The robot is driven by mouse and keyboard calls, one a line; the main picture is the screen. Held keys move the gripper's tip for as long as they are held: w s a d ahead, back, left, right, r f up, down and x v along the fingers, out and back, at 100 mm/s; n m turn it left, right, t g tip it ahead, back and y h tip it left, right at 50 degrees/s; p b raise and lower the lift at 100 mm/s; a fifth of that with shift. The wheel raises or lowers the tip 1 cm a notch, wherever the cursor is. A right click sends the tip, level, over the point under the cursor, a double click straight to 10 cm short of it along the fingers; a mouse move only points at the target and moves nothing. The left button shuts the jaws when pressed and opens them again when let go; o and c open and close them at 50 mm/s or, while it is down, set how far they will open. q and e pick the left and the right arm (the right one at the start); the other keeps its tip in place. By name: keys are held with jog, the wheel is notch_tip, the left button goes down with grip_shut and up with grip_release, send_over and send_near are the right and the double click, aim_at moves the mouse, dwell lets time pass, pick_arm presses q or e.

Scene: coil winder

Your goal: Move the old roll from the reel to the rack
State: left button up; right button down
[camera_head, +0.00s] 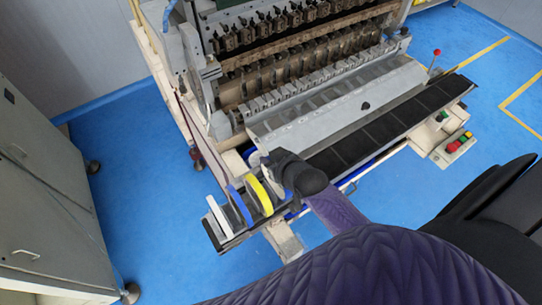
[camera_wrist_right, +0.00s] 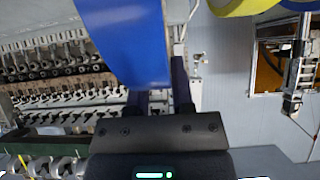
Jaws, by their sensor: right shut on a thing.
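My right gripper (camera_head: 285,172) is above the left end of the machine's front ledge. In the right wrist view, its fingers (camera_wrist_right: 160,98) are shut on a blue roll (camera_wrist_right: 125,40), which fills the upper middle. In the head view, the gripper hides much of this roll. Left of the gripper, a yellow roll (camera_head: 258,196), a blue roll (camera_head: 239,206) and a white roll (camera_head: 219,217) stand on edge in a row on the dark rack (camera_head: 232,242). I cannot make out the reel. My left gripper is not in view.
The coil winder (camera_head: 300,50) with its rows of metal fittings stands behind the ledge. A red-knobbed lever (camera_head: 436,53) and a button box (camera_head: 456,146) are at its right. Grey cabinets (camera_head: 40,190) stand at the left. Blue floor (camera_head: 130,150) lies open between.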

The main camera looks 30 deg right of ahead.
jog(key=shift+f+b, duration=1.4)
jog(key=shift+f, duration=0.5)
jog(key=c, duration=0.8)
grip_release()
jog(key=shift+o, duration=0.2)
jog(key=shift+s+r+p, duration=0.6)
jog(key=shift+r+p, duration=0.1)
jog(key=shift+p, duration=0.35)
jog(key=p+v, duration=0.4)
jog(key=shift+s+d+r+p, duration=0.1)
jog(key=shift+s+r+p, duration=0.15)
jog(key=shift+p, duration=0.1)
jog(key=o, duration=0.6)
jog(key=shift+c, duration=0.2)
